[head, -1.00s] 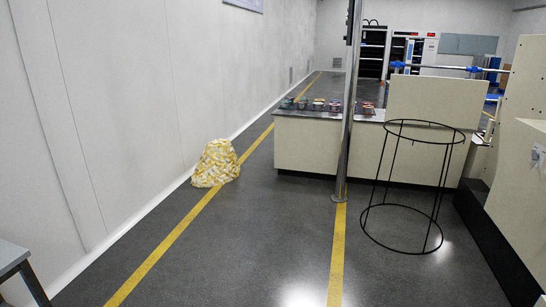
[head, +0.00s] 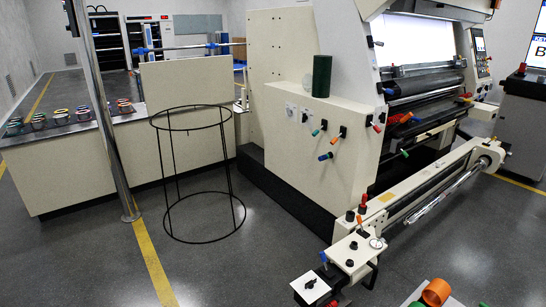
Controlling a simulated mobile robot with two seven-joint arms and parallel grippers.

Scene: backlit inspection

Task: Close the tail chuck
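A cream inspection machine (head: 305,150) with a lit white panel (head: 412,40) fills the right half of the head view. A low cream arm (head: 420,185) runs along its front with a shiny metal shaft (head: 440,195) beside it. A round end fitting (head: 484,163) shows at the shaft's far end. I cannot tell which part is the tail chuck, or whether it is open. A near-end control block (head: 355,248) carries black knobs and a gauge. Neither of my grippers is in view.
A black wire hoop stand (head: 195,131) stands on the floor left of the machine. A steel post (head: 105,120) and a counter with several small coloured rolls (head: 60,117) are at left. Orange and green tubes (head: 436,292) lie at the bottom edge. Open floor lies at front left.

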